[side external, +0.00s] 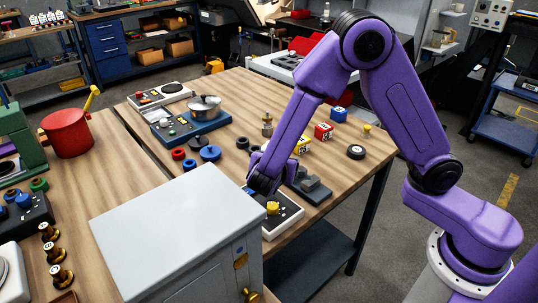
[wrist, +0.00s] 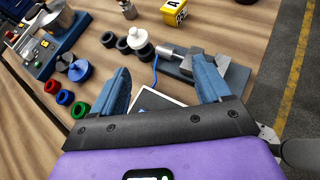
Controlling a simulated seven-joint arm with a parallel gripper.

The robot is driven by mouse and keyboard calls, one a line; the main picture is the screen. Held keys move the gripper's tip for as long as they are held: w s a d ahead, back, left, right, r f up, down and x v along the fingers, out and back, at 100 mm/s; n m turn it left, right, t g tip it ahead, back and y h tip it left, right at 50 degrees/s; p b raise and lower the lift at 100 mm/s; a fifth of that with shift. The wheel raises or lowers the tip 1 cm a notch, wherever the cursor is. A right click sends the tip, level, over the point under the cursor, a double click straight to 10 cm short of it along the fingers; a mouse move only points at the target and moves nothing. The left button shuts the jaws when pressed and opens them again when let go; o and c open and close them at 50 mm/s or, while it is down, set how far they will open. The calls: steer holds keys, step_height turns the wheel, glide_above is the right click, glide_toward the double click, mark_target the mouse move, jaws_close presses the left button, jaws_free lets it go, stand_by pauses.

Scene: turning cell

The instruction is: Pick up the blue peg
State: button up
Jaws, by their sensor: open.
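No single piece is clearly the blue peg. A short blue knobbed piece (side external: 210,153) stands on the wooden table, left of my gripper; it also shows at the left of the wrist view (wrist: 79,70). Other small blue pieces (side external: 24,201) sit on a dark block at the left edge of the side view. My gripper (side external: 262,184) points down low over the table, beside the grey cabinet. In the wrist view its two fingers are wide apart (wrist: 162,66), with nothing held between them.
A grey cabinet (side external: 175,225) stands close at front left. A panel with a yellow knob (side external: 290,215) and a grey vise (side external: 313,187) lie by my gripper. Coloured rings (wrist: 65,97), a pot (side external: 204,107) and lettered blocks (side external: 323,131) stand around.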

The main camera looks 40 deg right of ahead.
steer(key=shift+w+a+f+n+t, duration=0.35)
steer(key=shift+w+a+n, duration=0.1)
steer(key=shift+w, duration=0.1)
steer(key=shift+w+a+f+n+t, duration=0.25)
steer(key=shift+w+a+n+t, duration=0.1)
steer(key=shift+w+n, duration=0.15)
steer(key=shift+w+f, duration=0.1)
steer(key=shift+w, duration=0.2)
steer(key=shift+w+d+f, duration=0.15)
steer(key=shift+w, duration=0.05)
steer(key=x, duration=1.1)
steer(key=shift+x, duration=2.85)
steer(key=shift+w, duration=0.1)
steer(key=c, duration=1.3)
